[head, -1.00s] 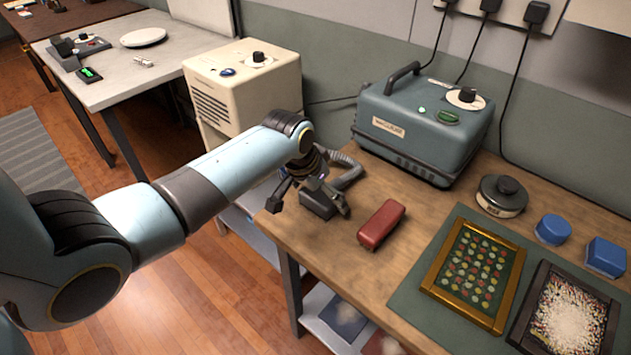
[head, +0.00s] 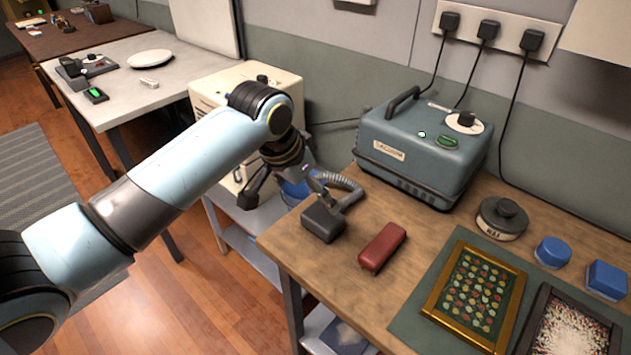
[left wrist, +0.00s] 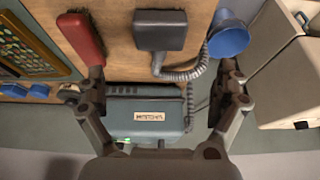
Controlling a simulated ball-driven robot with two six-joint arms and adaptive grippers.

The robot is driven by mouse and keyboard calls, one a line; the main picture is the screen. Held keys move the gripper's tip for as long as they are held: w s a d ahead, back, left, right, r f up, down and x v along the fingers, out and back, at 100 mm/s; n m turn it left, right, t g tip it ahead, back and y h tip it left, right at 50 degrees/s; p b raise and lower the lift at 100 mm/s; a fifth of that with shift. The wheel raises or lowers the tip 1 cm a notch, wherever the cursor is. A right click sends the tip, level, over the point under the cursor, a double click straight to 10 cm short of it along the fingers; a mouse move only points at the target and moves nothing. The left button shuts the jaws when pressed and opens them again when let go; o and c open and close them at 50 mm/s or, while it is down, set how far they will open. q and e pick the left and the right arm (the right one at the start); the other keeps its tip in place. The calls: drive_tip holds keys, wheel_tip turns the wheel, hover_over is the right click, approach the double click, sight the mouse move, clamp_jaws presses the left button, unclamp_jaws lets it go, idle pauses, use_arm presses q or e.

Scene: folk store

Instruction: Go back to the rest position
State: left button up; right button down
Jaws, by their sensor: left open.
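My left gripper (head: 281,190) is open and empty in the head view. It hangs in the air beyond the left end of the wooden bench (head: 300,262), beside the dark vacuum nozzle (head: 323,222) and apart from it. In the left wrist view its two fingers (left wrist: 163,88) stand wide apart with nothing held between them. The nozzle also shows there (left wrist: 160,30), lying on the bench with its ribbed hose. My right gripper is in neither view.
A red block-like object (head: 382,247) lies right of the nozzle. The vacuum unit (head: 424,148) stands behind. A gold-framed tray (head: 435,304) lies on a green mat at right. A cream cabinet (head: 212,92) stands behind my left arm. Open floor lies at lower left.

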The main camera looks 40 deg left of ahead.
use_arm(q)
drive_tip(key=s+d+r+g+y, duration=0.1)
drive_tip(key=s+d+r, duration=0.15)
drive_tip(key=s, duration=0.85)
drive_tip(key=s+d+r, duration=0.1)
drive_tip(key=s+r, duration=0.3)
drive_tip(key=s, duration=0.7)
wheel_tip(320, 180, down, 33)
drive_tip(key=a+g+b, duration=0.1)
drive_tip(key=a+b, duration=0.1)
drive_tip(key=b, duration=0.6)
drive_tip(key=s+f+b, duration=0.3)
drive_tip(key=s+f, duration=0.7)
drive_tip(key=f, duration=0.2)
drive_tip(key=s+a+f+g+b, duration=0.1)
drive_tip(key=s+f+b, duration=0.3)
drive_tip(key=s+f, duration=0.6)
wheel_tip(320, 180, down, 2)
drive_tip(key=shift+a+f+n+g, duration=0.1)
drive_tip(key=shift+a+n+g, duration=0.05)
drive_tip(key=shift+n+g, duration=0.2)
